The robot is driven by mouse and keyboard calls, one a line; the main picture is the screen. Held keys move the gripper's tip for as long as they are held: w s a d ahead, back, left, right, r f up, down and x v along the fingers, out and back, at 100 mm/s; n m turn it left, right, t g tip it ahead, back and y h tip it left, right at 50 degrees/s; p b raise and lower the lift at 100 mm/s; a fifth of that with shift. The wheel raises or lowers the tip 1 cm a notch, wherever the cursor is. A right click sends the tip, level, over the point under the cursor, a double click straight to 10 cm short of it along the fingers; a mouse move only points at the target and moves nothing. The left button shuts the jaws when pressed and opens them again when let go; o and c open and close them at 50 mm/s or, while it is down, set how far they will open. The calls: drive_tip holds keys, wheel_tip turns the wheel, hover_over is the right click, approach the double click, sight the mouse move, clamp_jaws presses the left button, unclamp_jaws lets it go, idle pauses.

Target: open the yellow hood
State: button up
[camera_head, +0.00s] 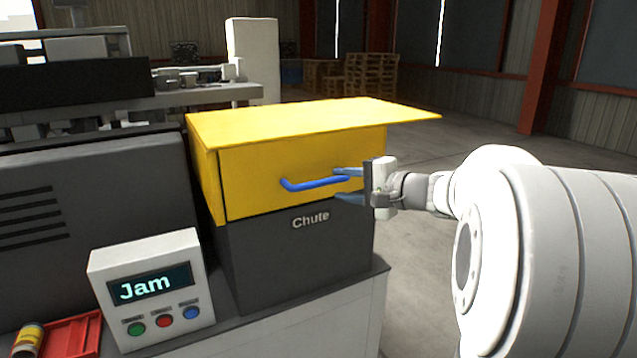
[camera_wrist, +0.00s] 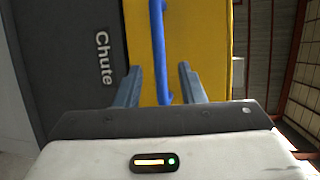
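The yellow hood (camera_head: 285,160) sits closed on the dark chute box (camera_head: 300,255), which is labelled "Chute". A blue bar handle (camera_head: 313,184) runs along the hood's front face. My gripper (camera_head: 348,185) is at the right end of the handle, its two blue-grey fingers spread apart. In the wrist view the handle (camera_wrist: 159,50) stands upright in the picture and passes between the two fingertips (camera_wrist: 160,80), with a gap on each side. The yellow hood face (camera_wrist: 205,40) is behind it.
A control box (camera_head: 150,285) showing "Jam" with several coloured buttons stands left of the chute. A red tray (camera_head: 72,337) with a can (camera_head: 30,340) is at the lower left. Wooden pallets (camera_head: 370,74) are far behind. The floor right of the chute is clear.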

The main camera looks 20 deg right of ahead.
sight(327, 183)
drive_tip(key=x, duration=0.6)
drive_tip(key=shift+a+p, duration=0.1)
drive_tip(key=shift+p, duration=0.3)
drive_tip(key=shift+c, duration=0.4)
clamp_jaws()
